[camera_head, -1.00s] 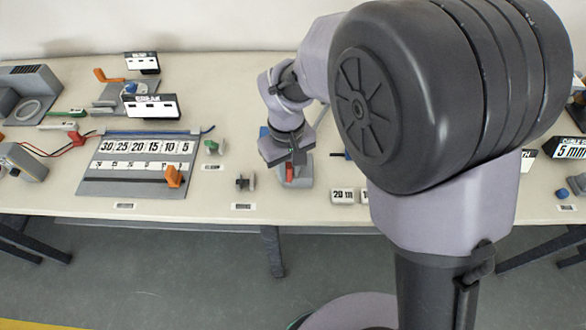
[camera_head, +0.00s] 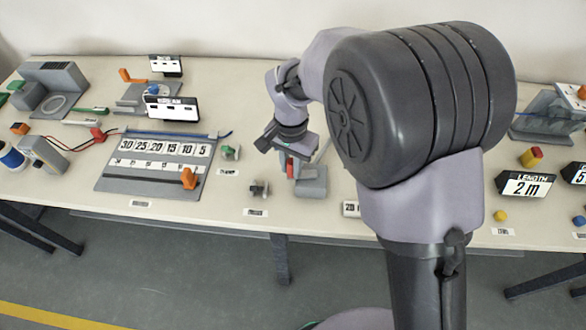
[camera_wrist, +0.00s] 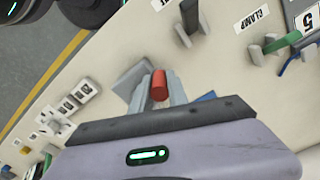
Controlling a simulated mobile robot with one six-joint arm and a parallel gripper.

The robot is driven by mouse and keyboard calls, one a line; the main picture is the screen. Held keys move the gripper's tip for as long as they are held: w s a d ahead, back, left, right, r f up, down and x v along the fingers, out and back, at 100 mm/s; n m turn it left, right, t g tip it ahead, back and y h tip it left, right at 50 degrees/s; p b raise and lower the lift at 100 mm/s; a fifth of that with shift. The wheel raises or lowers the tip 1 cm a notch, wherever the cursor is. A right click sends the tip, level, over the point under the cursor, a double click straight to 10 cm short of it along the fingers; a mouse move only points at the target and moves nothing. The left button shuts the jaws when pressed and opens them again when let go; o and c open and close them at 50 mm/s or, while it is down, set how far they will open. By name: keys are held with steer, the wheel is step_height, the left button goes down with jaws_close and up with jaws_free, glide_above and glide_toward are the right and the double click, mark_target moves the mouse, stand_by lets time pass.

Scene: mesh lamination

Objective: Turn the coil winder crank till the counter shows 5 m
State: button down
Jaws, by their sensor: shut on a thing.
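My gripper (camera_head: 289,158) is at a small grey device (camera_head: 313,182) near the middle of the table. In the wrist view my gripper (camera_wrist: 158,92) has its fingers shut on a red cylindrical handle (camera_wrist: 159,84); the red handle (camera_head: 291,168) also shows at the left of the device. The frames do not clearly show whether this is the winder crank; the arm partly hides the device. A black counter sign (camera_head: 526,186) at the right reads LENGTH 2 m.
A grey board (camera_head: 107,180) with number tiles and an orange slider (camera_head: 189,178) lies to the left. A small clamp (camera_head: 259,188) stands close to the device. A red-and-yellow piece (camera_head: 531,157) stands behind the counter sign. My arm hides the table right of centre.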

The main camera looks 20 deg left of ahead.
steer(key=m, duration=0.1)
steer(key=w+m, duration=0.1)
steer(key=shift+w+a+m, duration=0.15)
steer(key=shift+a+m, duration=0.05)
steer(key=shift+m, duration=0.2)
steer(key=w+m, duration=0.1)
steer(key=m, duration=0.2)
steer(key=shift+w+m, duration=0.35)
steer(key=shift+m, duration=0.05)
steer(key=m, duration=0.1)
steer(key=w+m, duration=0.1)
steer(key=m, duration=0.1)
steer(key=shift+w+d, duration=0.15)
steer(key=shift+d, duration=0.15)
steer(key=shift+w+d+m+b, duration=0.15)
steer(key=shift+w+m+b, duration=0.1)
steer(key=shift+m, duration=0.5)
steer(key=shift+w+d+m+b, duration=0.15)
steer(key=shift+w+m, duration=0.1)
steer(key=shift+m, duration=0.5)
steer(key=c, duration=1.3)
jaws_free()
steer(key=shift+d, duration=0.1)
step_height(320, 180, up, 17)
steer(key=p, duration=0.6)
steer(key=shift+r, duration=0.2)
